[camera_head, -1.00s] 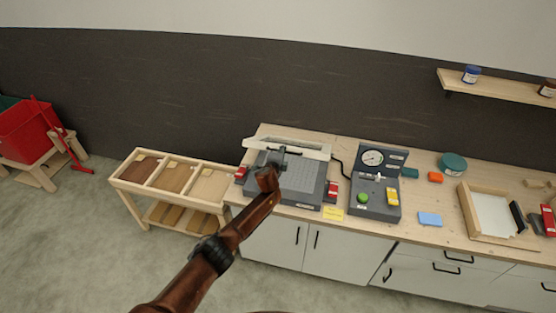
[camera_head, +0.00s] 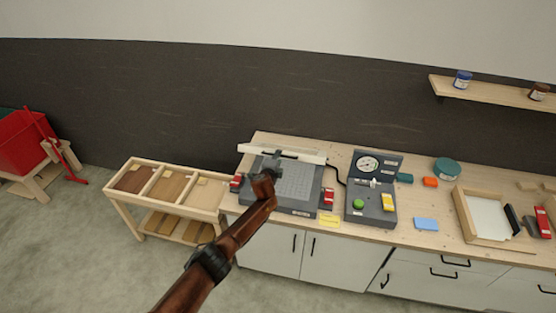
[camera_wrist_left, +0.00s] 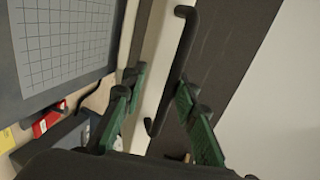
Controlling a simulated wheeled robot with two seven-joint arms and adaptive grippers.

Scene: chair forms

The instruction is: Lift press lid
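The press (camera_head: 298,183) stands at the left end of the bench, with a grey base and a grid-marked plate. Its pale lid (camera_head: 310,153) stands raised along the back edge, seen almost edge-on. In the left wrist view the lid is a pale strip (camera_wrist_left: 152,75) with a black bar handle (camera_wrist_left: 178,70). My left gripper (camera_head: 272,160) is over the press, close to the lid. In the wrist view its green-padded fingers (camera_wrist_left: 160,108) are apart, with the lower part of the handle between them and a gap showing. My right gripper is out of view.
Red blocks (camera_head: 327,197) flank the press. A grey control box (camera_head: 371,205) with a gauge and green button stands to its right. A wooden rack (camera_head: 125,192) stands at the left. A framed tray (camera_head: 467,222) lies farther right.

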